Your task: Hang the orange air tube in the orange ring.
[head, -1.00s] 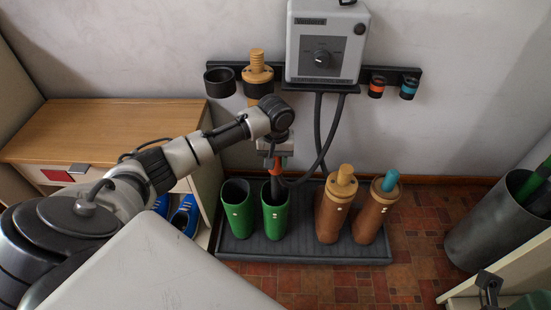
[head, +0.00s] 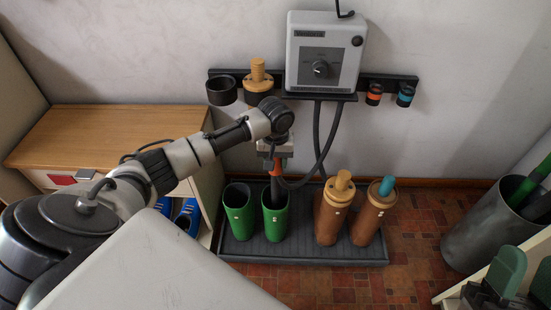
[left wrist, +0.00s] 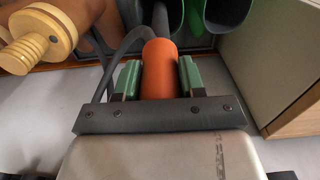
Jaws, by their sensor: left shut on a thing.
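The air tube has an orange grip (head: 277,166) and a dark nozzle pointing down into the mouth of the right green boot (head: 275,220). A black hose runs from it up to the grey box (head: 322,55). My left gripper (head: 276,160) is shut on the orange grip. In the left wrist view the orange grip (left wrist: 160,68) sits between the green finger pads (left wrist: 159,78). The orange ring (head: 374,94) hangs empty under the wall rail, right of the box. My right gripper (head: 525,276) shows at the lower right, its green fingers apart and empty.
A blue ring (head: 405,95), a black ring (head: 221,90) and a wooden plug (head: 258,77) are on the rail. Another green boot (head: 238,210) and two brown boots (head: 333,210) with plugs stand on the dark tray (head: 305,251). A grey bin (head: 482,232) stands at right.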

